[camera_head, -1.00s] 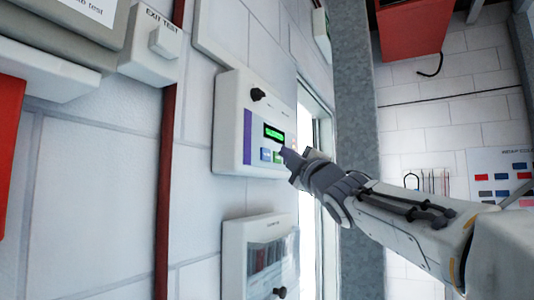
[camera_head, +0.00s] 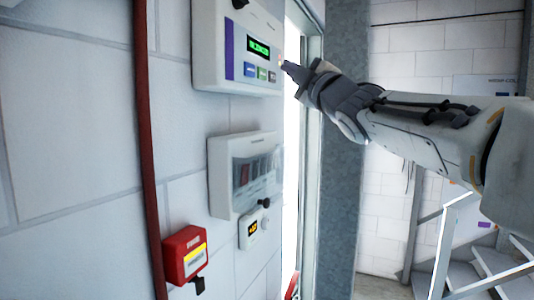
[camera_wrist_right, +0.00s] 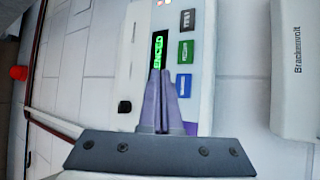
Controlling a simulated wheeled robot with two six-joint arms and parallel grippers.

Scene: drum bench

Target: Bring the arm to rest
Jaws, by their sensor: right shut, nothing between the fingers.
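My right arm (camera_head: 430,135) reaches in from the right in the head view. Its gripper (camera_head: 290,70) is shut and empty, with its tips beside the right edge of a white wall panel (camera_head: 209,60). That panel has a purple stripe, a lit green display (camera_head: 259,48) and a row of small buttons (camera_head: 262,73). I cannot tell whether the tips touch the panel. My left gripper is not in view.
Below the panel hang a clear-covered box (camera_head: 220,180), a small device with a yellow display (camera_head: 246,238) and a red call point (camera_head: 172,258). A red pipe (camera_head: 147,150) runs down the wall. A grey column (camera_head: 345,180) stands behind my arm; stairs with rails (camera_head: 480,265) are at lower right.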

